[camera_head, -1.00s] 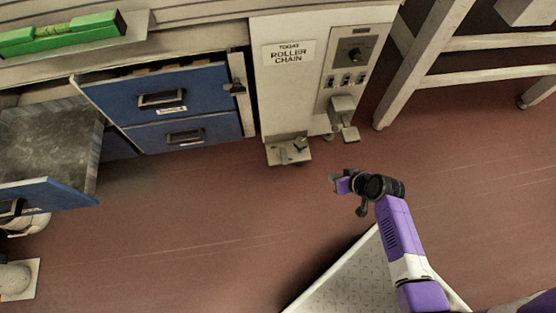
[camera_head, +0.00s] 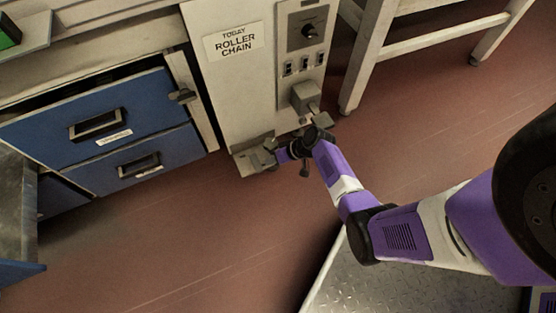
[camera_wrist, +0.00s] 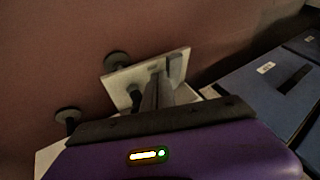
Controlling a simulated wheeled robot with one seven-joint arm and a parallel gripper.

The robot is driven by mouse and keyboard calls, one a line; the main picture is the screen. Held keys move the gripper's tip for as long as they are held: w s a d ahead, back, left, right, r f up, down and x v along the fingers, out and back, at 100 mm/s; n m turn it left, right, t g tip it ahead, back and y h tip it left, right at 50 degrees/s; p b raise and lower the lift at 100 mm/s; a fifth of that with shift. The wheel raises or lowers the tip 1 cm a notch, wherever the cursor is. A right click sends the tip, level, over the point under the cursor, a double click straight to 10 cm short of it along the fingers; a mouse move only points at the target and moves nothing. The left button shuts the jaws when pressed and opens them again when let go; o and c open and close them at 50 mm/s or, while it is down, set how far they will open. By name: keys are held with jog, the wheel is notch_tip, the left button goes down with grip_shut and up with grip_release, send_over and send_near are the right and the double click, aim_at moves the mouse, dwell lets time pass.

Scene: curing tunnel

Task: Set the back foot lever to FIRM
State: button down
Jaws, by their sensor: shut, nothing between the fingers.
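A low pale foot plate (camera_head: 246,163) sticks out at the bottom of the cream cabinet (camera_head: 240,85), with a small grey lever (camera_head: 268,146) on it. The plate also shows in the wrist view (camera_wrist: 120,78), with a small upright grey piece (camera_wrist: 175,66) near its far edge. My gripper (camera_head: 280,156) is low, just right of this plate, shut and empty. In the wrist view, its fingers (camera_wrist: 157,94) reach over the plate; I cannot tell whether they touch anything. No FIRM mark is readable, and the lever's setting cannot be told.
A grey box (camera_head: 305,97) with a small pedal-like plate (camera_head: 322,120) juts from the cabinet above my wrist. A control panel (camera_head: 304,45) has a knob and switches. Blue drawers (camera_head: 100,125) stand left, a pale frame leg (camera_head: 362,70) right.

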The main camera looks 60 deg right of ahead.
jog(key=shift+b+x, duration=0.4)
jog(key=shift+x, duration=0.75)
